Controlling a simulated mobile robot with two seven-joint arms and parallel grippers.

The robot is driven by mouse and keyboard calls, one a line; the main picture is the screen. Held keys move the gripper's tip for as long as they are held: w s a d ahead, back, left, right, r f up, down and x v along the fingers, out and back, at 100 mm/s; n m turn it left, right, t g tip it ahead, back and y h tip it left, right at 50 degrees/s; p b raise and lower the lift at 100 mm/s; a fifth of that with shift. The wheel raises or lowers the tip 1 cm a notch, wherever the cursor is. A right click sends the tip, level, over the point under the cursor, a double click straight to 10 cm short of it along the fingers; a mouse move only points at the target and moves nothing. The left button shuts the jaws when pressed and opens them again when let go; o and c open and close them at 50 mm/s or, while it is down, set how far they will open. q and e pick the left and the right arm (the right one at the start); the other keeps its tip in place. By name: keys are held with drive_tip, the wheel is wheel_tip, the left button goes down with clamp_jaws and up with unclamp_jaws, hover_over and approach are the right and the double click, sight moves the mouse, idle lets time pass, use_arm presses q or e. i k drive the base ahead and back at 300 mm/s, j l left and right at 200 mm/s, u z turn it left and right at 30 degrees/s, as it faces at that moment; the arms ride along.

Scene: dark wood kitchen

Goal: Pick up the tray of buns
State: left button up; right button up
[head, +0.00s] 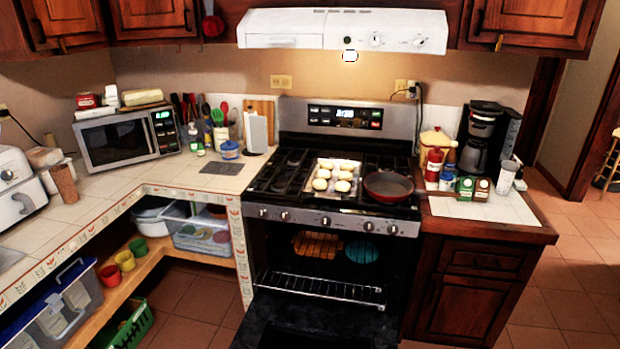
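The tray of buns (315,192) sits on the left-middle part of the stove top. Several pale round buns (341,186) lie on the light metal tray. The stove (275,212) stands between the tiled counter and a wooden cabinet. Neither of my grippers shows in the head view.
A red-brown pan (388,186) sits just right of the tray. The oven door (310,322) hangs open below, with a rack (320,288) extended above it.

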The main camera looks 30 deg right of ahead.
sight(332, 177)
drive_tip(key=l+u, duration=0.2)
drive_tip(key=u, duration=1.3)
drive_tip(key=k+l, duration=0.35)
drive_tip(key=l, duration=0.2)
drive_tip(key=k+l, duration=0.75)
drive_tip(key=l, duration=0.3)
drive_tip(key=k+l, duration=0.35)
drive_tip(key=l, duration=0.2)
drive_tip(key=k+l+u, duration=0.1)
drive_tip(key=k+l, duration=0.3)
drive_tip(key=l, duration=0.15)
